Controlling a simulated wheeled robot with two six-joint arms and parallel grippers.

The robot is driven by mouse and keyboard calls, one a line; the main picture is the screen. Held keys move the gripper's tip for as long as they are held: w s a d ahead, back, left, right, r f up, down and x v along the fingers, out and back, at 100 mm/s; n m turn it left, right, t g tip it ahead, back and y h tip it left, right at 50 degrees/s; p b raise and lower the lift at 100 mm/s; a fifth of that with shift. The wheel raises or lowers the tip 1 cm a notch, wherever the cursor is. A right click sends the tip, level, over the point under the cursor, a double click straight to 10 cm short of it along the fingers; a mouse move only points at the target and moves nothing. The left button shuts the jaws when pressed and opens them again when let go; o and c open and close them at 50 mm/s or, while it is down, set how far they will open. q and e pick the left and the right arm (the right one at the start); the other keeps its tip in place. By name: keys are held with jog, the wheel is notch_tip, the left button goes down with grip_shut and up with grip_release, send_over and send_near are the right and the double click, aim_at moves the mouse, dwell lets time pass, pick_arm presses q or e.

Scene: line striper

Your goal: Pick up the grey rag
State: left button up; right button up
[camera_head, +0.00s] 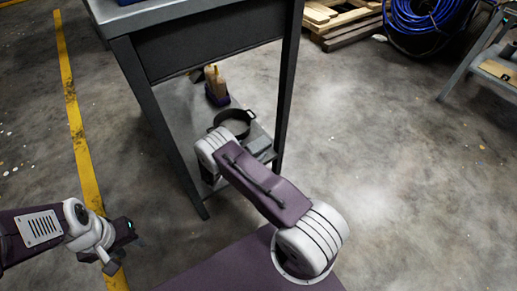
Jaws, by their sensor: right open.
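A small grey flat-looking thing (258,146), which may be the grey rag, lies on the lower shelf of the metal bench, beside a dark round pan-like ring. It is small and partly behind my right arm, so I cannot be sure what it is. My left gripper (117,246) is at the lower left, over the floor by the yellow line, away from the bench. I cannot make out its finger gap. My right arm reaches toward the lower shelf; its gripper is hidden behind the arm's own links.
The grey bench (150,14) has dark legs and a lower shelf (178,103). On the shelf are the dark ring (234,118) and a tan bottle-like thing on a purple base (216,88). Wooden pallets (335,18) and a blue coil (420,14) are behind.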

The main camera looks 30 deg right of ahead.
aim_at(257, 145)
jog(key=b+x, duration=0.3)
jog(key=x, duration=0.1)
jog(key=shift+d+f+b, duration=0.2)
jog(key=shift+b, duration=0.15)
jog(key=shift+w+d, duration=0.15)
jog(key=shift+d, duration=0.15)
jog(key=shift+r, duration=0.2)
jog(key=c, duration=1.8)
